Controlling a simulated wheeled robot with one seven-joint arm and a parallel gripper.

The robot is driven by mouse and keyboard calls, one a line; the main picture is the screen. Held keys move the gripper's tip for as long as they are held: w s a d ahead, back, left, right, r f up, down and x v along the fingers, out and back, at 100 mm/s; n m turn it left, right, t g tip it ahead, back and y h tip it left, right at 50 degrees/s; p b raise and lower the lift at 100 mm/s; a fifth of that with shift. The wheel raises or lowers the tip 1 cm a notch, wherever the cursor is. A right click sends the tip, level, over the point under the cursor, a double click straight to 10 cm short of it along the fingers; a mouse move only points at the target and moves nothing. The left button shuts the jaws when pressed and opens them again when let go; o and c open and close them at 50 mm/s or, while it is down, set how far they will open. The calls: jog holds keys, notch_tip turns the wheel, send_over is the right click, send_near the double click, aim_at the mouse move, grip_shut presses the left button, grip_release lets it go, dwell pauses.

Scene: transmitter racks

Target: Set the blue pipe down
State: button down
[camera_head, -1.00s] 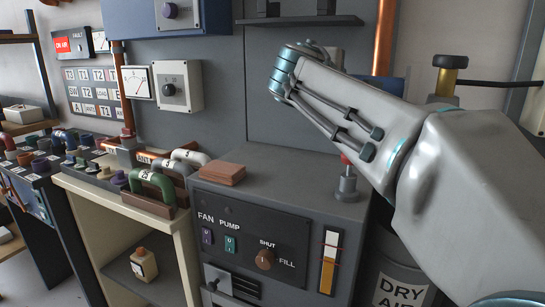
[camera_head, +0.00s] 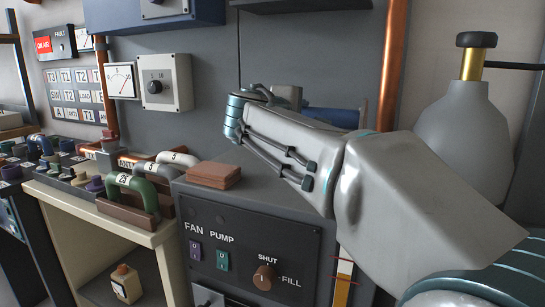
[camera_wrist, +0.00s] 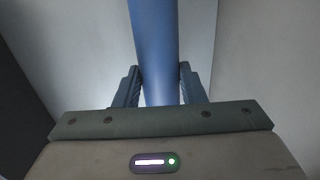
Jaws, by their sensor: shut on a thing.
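The blue pipe (camera_wrist: 155,45) runs up the middle of the wrist view, between the two fingers of my gripper (camera_wrist: 159,90), which is shut on it. In the head view, part of the blue pipe (camera_head: 334,117) shows behind my wrist, above the top of the grey cabinet (camera_head: 262,187). My arm hides most of the gripper and the pipe's near part there. I cannot tell whether the pipe touches anything below it.
A brown block (camera_head: 214,175) lies on the cabinet's front left corner. Handled links (camera_head: 139,190) stand on the cream bench to the left. A copper pipe (camera_head: 393,65) rises behind, and a grey bottle with a brass neck (camera_head: 463,130) stands at right.

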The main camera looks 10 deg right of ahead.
jog(key=w+a+f, duration=0.1)
jog(key=a+f, duration=0.1)
jog(key=a, duration=0.1)
jog(key=w+a+f+b, duration=0.1)
jog(key=shift+w+a+f, duration=0.1)
jog(key=shift+w+a, duration=0.25)
jog(key=shift+a, duration=0.05)
jog(key=shift+f+b, duration=1.1)
jog(key=shift+f, duration=0.85)
jog(key=shift+s+f, duration=0.1)
jog(key=shift+f+b, duration=0.25)
jog(key=shift+b, duration=0.1)
jog(key=c, duration=0.9)
grip_release()
jog(key=shift+f, duration=0.15)
jog(key=shift+r+p, duration=0.2)
jog(key=shift+p, duration=0.1)
jog(key=shift+s+a+r, duration=0.15)
jog(key=shift+s+a, duration=0.05)
jog(key=shift+a, duration=0.05)
jog(key=p+v, duration=0.2)
jog(key=v, duration=0.9)
jog(key=shift+s+r, duration=0.15)
jog(key=shift+s, duration=0.1)
